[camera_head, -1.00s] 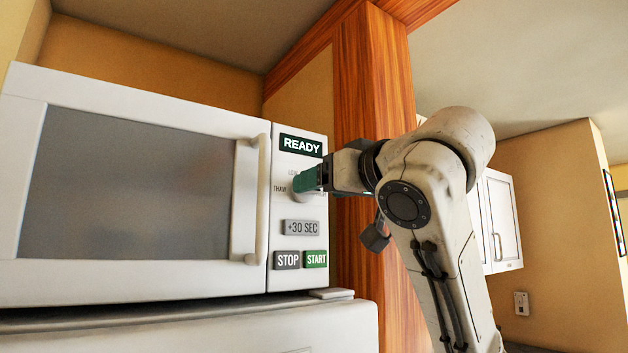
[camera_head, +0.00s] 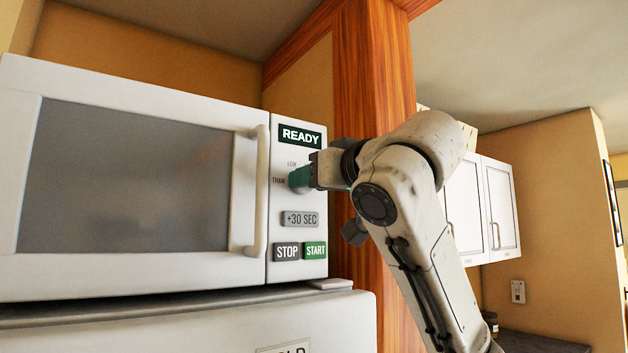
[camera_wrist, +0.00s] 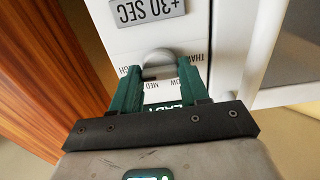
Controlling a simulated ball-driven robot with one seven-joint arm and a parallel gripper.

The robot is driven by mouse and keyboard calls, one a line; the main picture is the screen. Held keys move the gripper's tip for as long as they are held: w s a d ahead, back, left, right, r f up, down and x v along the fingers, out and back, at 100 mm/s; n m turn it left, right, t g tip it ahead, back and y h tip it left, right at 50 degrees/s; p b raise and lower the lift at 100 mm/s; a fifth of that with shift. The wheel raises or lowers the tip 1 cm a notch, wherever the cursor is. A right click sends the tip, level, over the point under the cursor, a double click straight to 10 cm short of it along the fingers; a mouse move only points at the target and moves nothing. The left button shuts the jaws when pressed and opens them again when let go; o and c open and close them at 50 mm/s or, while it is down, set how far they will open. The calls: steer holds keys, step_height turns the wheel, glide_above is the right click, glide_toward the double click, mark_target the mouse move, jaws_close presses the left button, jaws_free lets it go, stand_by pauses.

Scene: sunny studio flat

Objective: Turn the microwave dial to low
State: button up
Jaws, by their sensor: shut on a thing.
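The microwave (camera_head: 130,180) is white with a dark door window and a control panel on its right side. Its display (camera_head: 299,136) reads READY. The dial (camera_wrist: 158,62) shows in the wrist view as a pale round knob, with THAW, LOW, MED and HIGH printed around it. My gripper (camera_wrist: 160,78) is shut on the dial, one green finger on each side. In the head view my gripper (camera_head: 300,178) covers most or all of the dial, beside the LOW and THAW labels. I cannot tell which label the dial points to.
Below the dial are the +30 SEC (camera_head: 300,219), STOP (camera_head: 286,252) and START (camera_head: 315,251) buttons. The door handle (camera_head: 257,190) stands out left of the panel. A wooden post (camera_head: 372,110) rises close to the right, behind my arm.

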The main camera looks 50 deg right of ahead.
steer(key=c, duration=0.3)
steer(key=shift+c, duration=0.2)
steer(key=shift+n, duration=0.4)
steer(key=n+b, duration=0.2)
steer(key=n, duration=2.1)
steer(key=shift+f+b, duration=0.15)
steer(key=shift+b, duration=0.2)
steer(key=o, duration=1.1)
steer(key=shift+c, duration=0.2)
